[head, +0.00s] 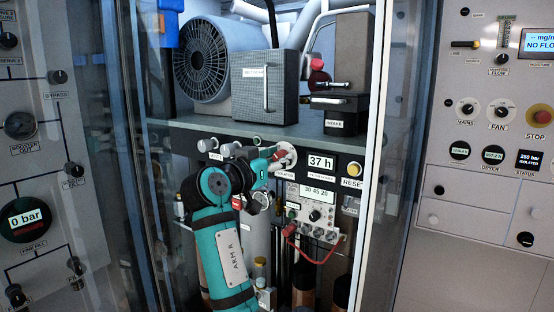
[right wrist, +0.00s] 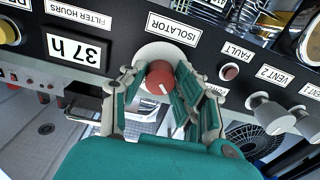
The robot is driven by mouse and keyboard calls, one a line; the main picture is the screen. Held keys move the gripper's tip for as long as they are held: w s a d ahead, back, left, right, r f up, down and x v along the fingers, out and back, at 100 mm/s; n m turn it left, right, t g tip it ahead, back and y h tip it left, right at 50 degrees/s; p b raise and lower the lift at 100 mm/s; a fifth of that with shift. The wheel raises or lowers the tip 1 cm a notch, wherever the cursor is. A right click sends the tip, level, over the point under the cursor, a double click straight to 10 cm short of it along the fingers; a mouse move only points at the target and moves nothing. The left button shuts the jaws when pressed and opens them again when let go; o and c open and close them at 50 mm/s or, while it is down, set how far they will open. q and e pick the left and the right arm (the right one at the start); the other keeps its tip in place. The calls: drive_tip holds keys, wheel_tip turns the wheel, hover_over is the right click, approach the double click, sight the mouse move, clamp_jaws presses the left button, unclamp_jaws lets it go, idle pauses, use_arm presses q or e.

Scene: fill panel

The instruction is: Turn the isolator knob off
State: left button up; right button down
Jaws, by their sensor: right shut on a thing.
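In the head view the right gripper (head: 276,160) is at the plate on the dark panel strip. The arm and fingers hide much of the knob there. My left gripper is not in view.
The 37 h filter hours display (head: 321,164) and the yellow reset button (head: 353,169) are right of the knob in the head view. Grey vent knobs (right wrist: 272,112) and the fault light (right wrist: 229,72) are close to the fingers. A glass door edge (head: 378,150) stands at the right.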

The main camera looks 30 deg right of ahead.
drive_tip(key=shift+r, duration=0.1)
drive_tip(key=c, duration=1)
unclamp_jaws()
drive_tip(key=shift+d, duration=0.1)
drive_tip(key=v, duration=0.7)
drive_tip(key=shift+a, duration=0.25)
